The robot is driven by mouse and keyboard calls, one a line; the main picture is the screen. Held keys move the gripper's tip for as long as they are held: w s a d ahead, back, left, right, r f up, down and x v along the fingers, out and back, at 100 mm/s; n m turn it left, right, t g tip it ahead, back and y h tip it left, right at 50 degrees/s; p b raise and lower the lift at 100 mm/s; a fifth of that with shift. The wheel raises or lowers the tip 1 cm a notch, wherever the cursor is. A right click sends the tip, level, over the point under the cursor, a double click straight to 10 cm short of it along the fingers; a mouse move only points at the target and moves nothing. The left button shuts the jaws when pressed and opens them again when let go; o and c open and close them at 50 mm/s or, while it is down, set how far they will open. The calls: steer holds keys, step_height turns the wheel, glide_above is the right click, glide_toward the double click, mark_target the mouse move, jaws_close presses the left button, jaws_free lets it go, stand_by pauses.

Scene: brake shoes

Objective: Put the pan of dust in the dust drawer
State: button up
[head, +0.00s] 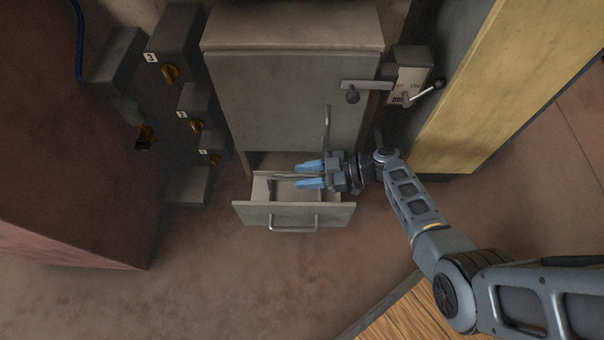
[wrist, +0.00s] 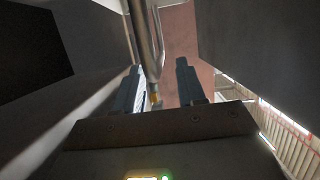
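The dust drawer (head: 292,215) is pulled out at the foot of the grey cabinet, with a bar handle on its front. My gripper (head: 300,175) is over the open drawer, coming in from the right with its blue fingers pointing left and spread apart. A grey shape with a dark handle-like part (head: 272,186) lies inside the drawer; I cannot tell whether it is the pan of dust. In the wrist view a metal rod (wrist: 147,45) runs down between the parted fingers, close to the left one; I cannot tell what it belongs to.
The grey cabinet (head: 290,90) has a closed door with a vertical handle (head: 326,126) just above my gripper. A lever box (head: 408,85) and a yellow block (head: 505,85) stand to the right. Numbered knob boxes (head: 172,45) stand left. Floor before the drawer is clear.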

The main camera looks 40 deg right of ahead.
steer(key=p+v, duration=0.1)
steer(key=v, duration=0.9)
steer(key=shift+s+d+p, duration=0.2)
steer(key=shift+p, duration=0.2)
